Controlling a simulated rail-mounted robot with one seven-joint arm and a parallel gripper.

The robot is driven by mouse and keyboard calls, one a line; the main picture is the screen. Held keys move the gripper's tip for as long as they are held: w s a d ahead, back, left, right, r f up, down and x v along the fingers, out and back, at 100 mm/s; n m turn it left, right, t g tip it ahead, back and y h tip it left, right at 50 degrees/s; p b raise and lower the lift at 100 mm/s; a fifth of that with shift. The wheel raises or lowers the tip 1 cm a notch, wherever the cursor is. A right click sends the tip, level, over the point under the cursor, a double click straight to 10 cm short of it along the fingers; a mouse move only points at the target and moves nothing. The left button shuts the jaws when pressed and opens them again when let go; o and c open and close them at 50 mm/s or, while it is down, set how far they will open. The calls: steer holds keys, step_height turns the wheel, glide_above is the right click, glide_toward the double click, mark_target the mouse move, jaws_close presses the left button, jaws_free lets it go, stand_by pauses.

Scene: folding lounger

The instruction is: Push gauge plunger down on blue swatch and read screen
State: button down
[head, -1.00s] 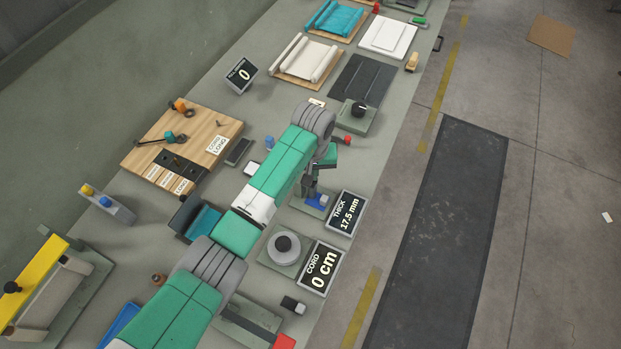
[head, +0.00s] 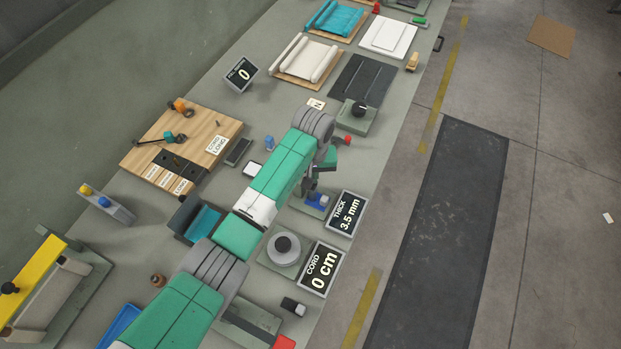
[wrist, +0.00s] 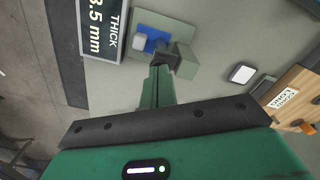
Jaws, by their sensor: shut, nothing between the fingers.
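The thickness gauge has a grey-green base (wrist: 180,30) and a small grey block beside my fingers. The blue swatch (wrist: 160,36) lies on the base, partly hidden by a pale rounded piece and by my gripper; some blue also shows in the head view (head: 324,199). The THICK screen (head: 346,213) reads 3.5 mm; it also shows in the wrist view (wrist: 100,28). My gripper (wrist: 164,62) is shut, with its fingertips at the gauge over the edge of the swatch. The plunger's contact with the swatch is hidden.
The CORD screen (head: 321,268) reads 0 cm, beside a round grey dial (head: 283,246). A grey-green box with a black knob (head: 359,109) stands behind my gripper. A wooden board (head: 200,130) lies to the left. The floor lies beyond the table's right edge.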

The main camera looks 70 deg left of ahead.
stand_by(0.4)
step_height(320, 180, up, 8)
steer(key=p, duration=0.8)
stand_by(0.7)
